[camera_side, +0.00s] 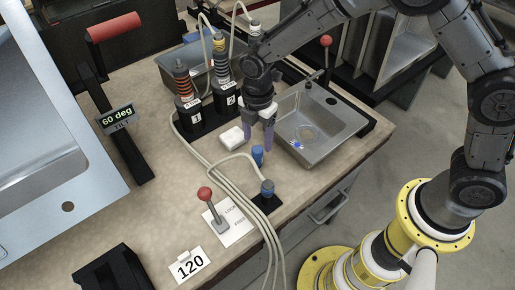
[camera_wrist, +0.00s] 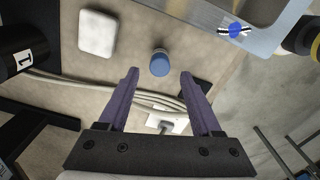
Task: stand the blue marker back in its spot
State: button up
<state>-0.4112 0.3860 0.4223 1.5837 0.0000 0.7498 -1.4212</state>
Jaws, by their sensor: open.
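A short blue cylinder, which I take as the blue marker (camera_side: 257,156), is on the beige counter left of the sink; it looks roughly upright. In the wrist view the blue marker (camera_wrist: 159,63) shows just beyond the fingertips, centred between them. My gripper (camera_side: 257,146) points down over it with its purple fingers apart. The wrist view also shows my gripper (camera_wrist: 159,76) open and empty. I cannot tell for certain which place is the marker's spot.
A white block (camera_side: 232,138) lies left of my gripper. The metal sink (camera_side: 325,120) holds a small blue striped item (camera_side: 298,145). Black holders numbered 1 (camera_side: 190,119) and 2 stand behind. Cables, a blue-topped plug (camera_side: 267,187) and a red-knobbed lever (camera_side: 205,194) are in front.

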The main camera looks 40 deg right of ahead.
aim_at(258, 149)
jog(key=shift+r, duration=2)
jog(key=s+d+r+m+t, duration=0.4)
jog(key=s+d+r+m, duration=1.05)
jog(key=r, duration=0.25)
jog(key=s+d+m+t, duration=0.1)
jog(key=s+d+m, duration=0.2)
jog(key=s+m, duration=0.3)
jog(key=shift+s+f+t, duration=0.15)
jog(key=shift+s+t, duration=0.15)
jog(key=shift+s, duration=1.5)
jog(key=shift+d+m, duration=0.1)
jog(key=shift+m, duration=0.15)
